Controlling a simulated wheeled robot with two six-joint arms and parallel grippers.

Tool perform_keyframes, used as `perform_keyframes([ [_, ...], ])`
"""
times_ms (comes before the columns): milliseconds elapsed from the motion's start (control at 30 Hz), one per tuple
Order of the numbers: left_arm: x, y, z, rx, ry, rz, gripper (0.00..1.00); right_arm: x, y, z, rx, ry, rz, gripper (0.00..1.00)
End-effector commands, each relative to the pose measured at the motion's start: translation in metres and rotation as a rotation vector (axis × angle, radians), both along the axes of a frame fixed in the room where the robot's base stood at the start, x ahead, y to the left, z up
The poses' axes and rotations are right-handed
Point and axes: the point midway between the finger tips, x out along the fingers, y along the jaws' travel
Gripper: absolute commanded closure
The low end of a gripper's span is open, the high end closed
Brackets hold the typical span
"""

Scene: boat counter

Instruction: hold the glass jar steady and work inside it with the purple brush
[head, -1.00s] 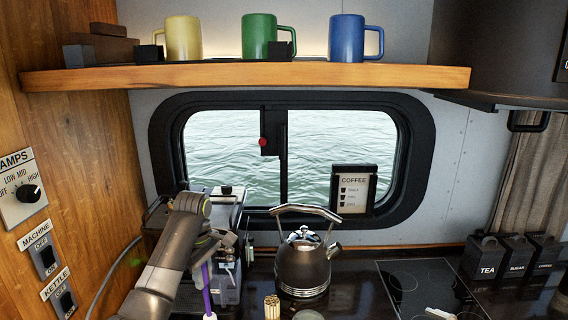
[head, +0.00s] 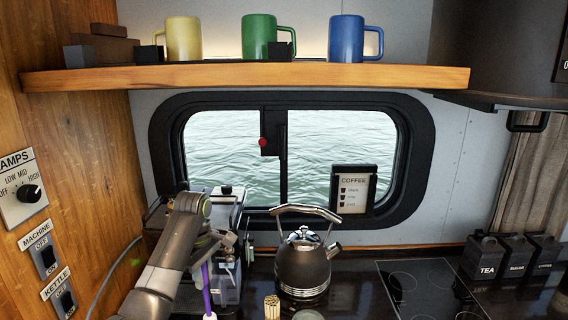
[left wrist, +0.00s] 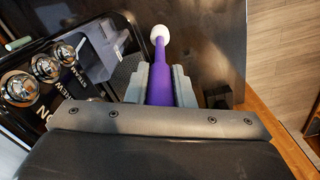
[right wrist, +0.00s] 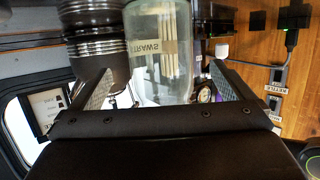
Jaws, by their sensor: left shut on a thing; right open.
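The purple brush (head: 206,287) hangs with its white tip (head: 210,316) down, held in my left gripper (head: 205,262). In the left wrist view the purple handle (left wrist: 158,85) sits between the shut fingers, and the white tip (left wrist: 160,34) stands clear of them. In the right wrist view a clear glass jar (right wrist: 172,85), with a STRAWS label seen upside down, lies between the fingers of my right gripper (right wrist: 165,90). That gripper is open, with gaps on both sides of the jar. The right gripper is out of the head view.
A dark kettle (head: 302,270) stands right of a bundle of tan sticks (head: 272,307). A coffee machine (head: 228,285) is behind my left gripper. The hob (head: 430,285) lies right, with black canisters (head: 487,258) beyond. A shelf (head: 240,76) with mugs hangs above.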

Motion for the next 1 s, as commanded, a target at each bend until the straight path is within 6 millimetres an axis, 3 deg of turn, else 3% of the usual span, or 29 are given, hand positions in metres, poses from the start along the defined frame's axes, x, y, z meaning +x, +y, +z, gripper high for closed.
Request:
perform_keyframes([
  [500, 0.000, 0.000, 0.000, 0.000, 0.000, 0.000, 1.00, 0.053, 0.042, -0.021, 0.000, 0.000, 0.001, 0.00],
  [1000, 0.000, 0.000, 0.000, 0.000, 0.000, 0.000, 1.00, 0.062, 0.049, -0.024, -0.001, 0.000, 0.000, 0.00],
])
